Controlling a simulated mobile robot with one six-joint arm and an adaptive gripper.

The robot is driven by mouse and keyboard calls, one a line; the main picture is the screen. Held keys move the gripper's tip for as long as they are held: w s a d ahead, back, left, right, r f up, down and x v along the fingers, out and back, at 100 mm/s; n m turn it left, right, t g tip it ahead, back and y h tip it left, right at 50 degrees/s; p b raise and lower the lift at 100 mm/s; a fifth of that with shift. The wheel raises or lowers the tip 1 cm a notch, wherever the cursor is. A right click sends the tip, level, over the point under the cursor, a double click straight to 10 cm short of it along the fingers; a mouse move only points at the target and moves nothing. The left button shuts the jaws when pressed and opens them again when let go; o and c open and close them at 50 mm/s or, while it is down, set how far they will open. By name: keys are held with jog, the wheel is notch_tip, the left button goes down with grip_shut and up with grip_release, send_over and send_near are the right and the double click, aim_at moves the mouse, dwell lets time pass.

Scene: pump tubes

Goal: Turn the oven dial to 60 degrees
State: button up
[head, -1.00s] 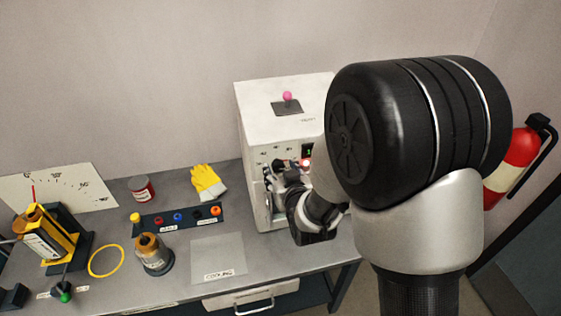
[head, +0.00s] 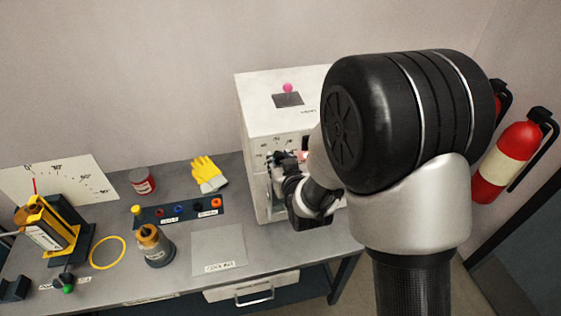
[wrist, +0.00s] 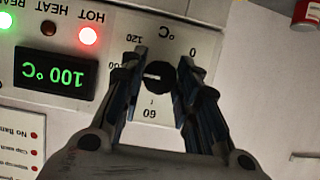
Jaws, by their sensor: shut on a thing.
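The white oven (head: 254,110) stands at the right end of the bench. In the wrist view its panel appears upside down. The round black dial (wrist: 158,76) sits between the fingertips of my gripper (wrist: 160,72), which is shut on it. The dial's white mark points to the picture's left, between the printed 120 and 60; the finger hides that part of the scale. The display (wrist: 56,75) reads 100 °C. The HOT lamp (wrist: 88,36) glows red. In the head view my gripper (head: 287,157) is at the oven's front, and my arm hides the oven's right side.
A drawer (head: 252,289) is under the bench top. Fire extinguishers (head: 506,160) hang on the right wall.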

jog(key=shift+c, duration=1.1)
jog(key=shift+a+f+n+h+b, duration=0.15)
jog(key=shift+n+h+b, duration=0.45)
jog(key=shift+n+b, duration=0.45)
jog(key=n+t+h+b, duration=0.1)
jog(key=n+h, duration=0.1)
jog(key=n, duration=0.1)
jog(key=shift+n+t, duration=0.25)
jog(key=shift+t, duration=0.05)
jog(key=n+t+h, duration=0.1)
jog(key=n, duration=0.1)
jog(key=n+h, duration=0.1)
jog(key=n, duration=0.1)
jog(key=shift+a+t+b, duration=0.1)
jog(key=shift+t+b, duration=0.2)
jog(key=shift+t, duration=0.1)
jog(key=shift+f+n+t+b, duration=0.1)
jog(key=shift+n+t+b, duration=0.55)
jog(key=shift+n, duration=1.15)
